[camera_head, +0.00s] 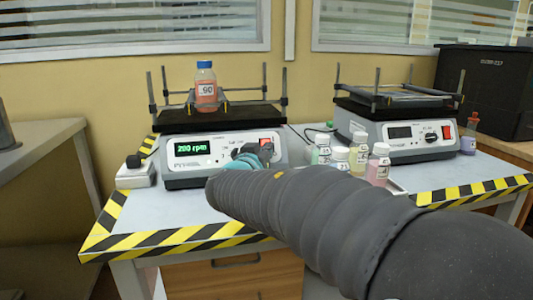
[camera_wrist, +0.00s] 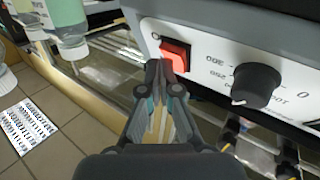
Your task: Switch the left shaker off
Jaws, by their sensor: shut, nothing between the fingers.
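The left shaker (camera_head: 183,165) stands on the bench with its green display (camera_head: 192,147) lit and reading 200 rpm. A bottle of red-orange liquid (camera_head: 206,88), labelled 90, stands upright in a holder on its platform. Its red switch (camera_head: 266,144) is at the right of the front panel, partly behind my gripper (camera_head: 264,152). In the wrist view the red switch (camera_wrist: 175,56) and black knob (camera_wrist: 255,87) show close up. My gripper (camera_wrist: 161,68) is shut and empty, its tips at the switch's edge. I cannot tell whether they touch it.
The right shaker (camera_head: 409,141) has a dark display and an empty platform. Several small bottles (camera_head: 358,152) stand between the shakers, close to my arm. A white power box (camera_head: 136,174) is at the left. Striped tape (camera_head: 170,240) marks the bench edge. A black box (camera_head: 485,88) stands at right.

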